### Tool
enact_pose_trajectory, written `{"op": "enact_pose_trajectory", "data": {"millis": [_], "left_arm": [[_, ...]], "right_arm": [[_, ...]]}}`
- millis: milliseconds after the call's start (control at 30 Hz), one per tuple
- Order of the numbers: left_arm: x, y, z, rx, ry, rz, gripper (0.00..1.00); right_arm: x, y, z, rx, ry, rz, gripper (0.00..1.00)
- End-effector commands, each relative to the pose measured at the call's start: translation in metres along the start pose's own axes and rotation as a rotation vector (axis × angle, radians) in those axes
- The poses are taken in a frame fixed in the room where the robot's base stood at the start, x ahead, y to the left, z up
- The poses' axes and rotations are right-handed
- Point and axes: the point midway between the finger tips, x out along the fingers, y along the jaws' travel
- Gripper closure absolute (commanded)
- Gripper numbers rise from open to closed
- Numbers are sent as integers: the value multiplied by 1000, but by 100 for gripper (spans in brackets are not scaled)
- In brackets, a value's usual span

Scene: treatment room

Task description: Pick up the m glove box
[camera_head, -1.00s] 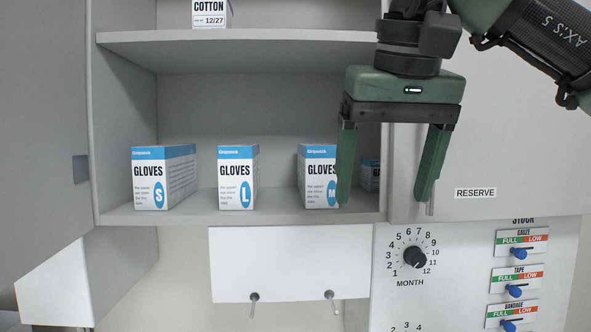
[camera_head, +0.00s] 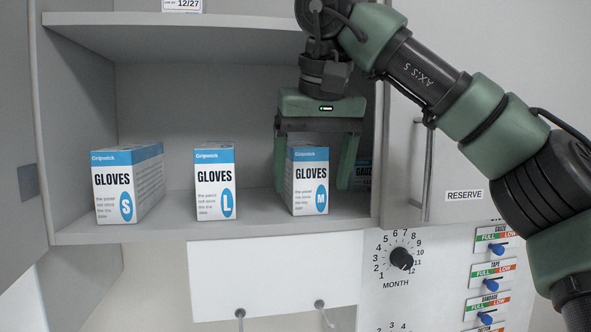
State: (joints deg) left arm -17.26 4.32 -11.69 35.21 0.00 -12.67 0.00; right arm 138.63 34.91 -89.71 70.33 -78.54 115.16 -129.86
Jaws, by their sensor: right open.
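The M glove box (camera_head: 307,190) is white with a blue top band and a blue oval marked M. It stands upright on the cabinet shelf (camera_head: 180,229), at the right of a row of glove boxes. My right gripper (camera_head: 314,185) is open, with one finger on each side of the M box. The box partly hides the left finger, and I cannot tell whether either finger touches it. A wider gap shows on the right side. My left gripper is not in view.
The L box (camera_head: 215,190) and the S box (camera_head: 126,190) stand to the left. A partly hidden gauze box (camera_head: 362,174) is behind the right finger. The upper shelf (camera_head: 200,20) is above, and the closed RESERVE door (camera_head: 470,150) is at right.

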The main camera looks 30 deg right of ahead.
Motion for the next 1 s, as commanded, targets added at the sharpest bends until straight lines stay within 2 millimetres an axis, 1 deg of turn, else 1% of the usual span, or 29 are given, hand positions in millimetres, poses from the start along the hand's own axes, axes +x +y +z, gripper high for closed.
{"op": "enact_pose_trajectory", "data": {"millis": [33,100,167,233,333,467,600,633,667,700,767,800,867,900,933,1000], "left_arm": [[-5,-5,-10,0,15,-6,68],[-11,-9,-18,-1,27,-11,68],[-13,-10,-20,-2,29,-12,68],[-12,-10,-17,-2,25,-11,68],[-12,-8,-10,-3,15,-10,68],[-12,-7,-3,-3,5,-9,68],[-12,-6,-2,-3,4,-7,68],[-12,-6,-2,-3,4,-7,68],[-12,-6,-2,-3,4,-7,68],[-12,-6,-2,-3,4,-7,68],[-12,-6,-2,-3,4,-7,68],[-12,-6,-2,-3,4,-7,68],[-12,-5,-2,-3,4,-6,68],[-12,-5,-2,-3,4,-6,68],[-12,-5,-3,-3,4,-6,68],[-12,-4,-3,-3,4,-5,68]], "right_arm": [[2,0,-8,1,-4,0,20],[6,0,-19,2,-6,-1,20],[13,0,-26,2,-6,0,20],[26,1,-24,0,-4,2,20],[36,1,-24,2,-1,0,20],[40,1,-23,2,0,0,20],[40,1,-23,2,0,-1,20],[40,1,-23,2,0,-1,23],[40,1,-23,2,0,-1,31],[40,1,-23,2,0,-1,42],[40,1,-23,2,0,-1,59],[40,1,-23,2,0,-1,70],[40,1,-23,2,0,-1,87],[40,1,-23,2,0,0,98],[40,1,-23,2,0,0,100],[39,1,-24,3,2,-1,100]]}}
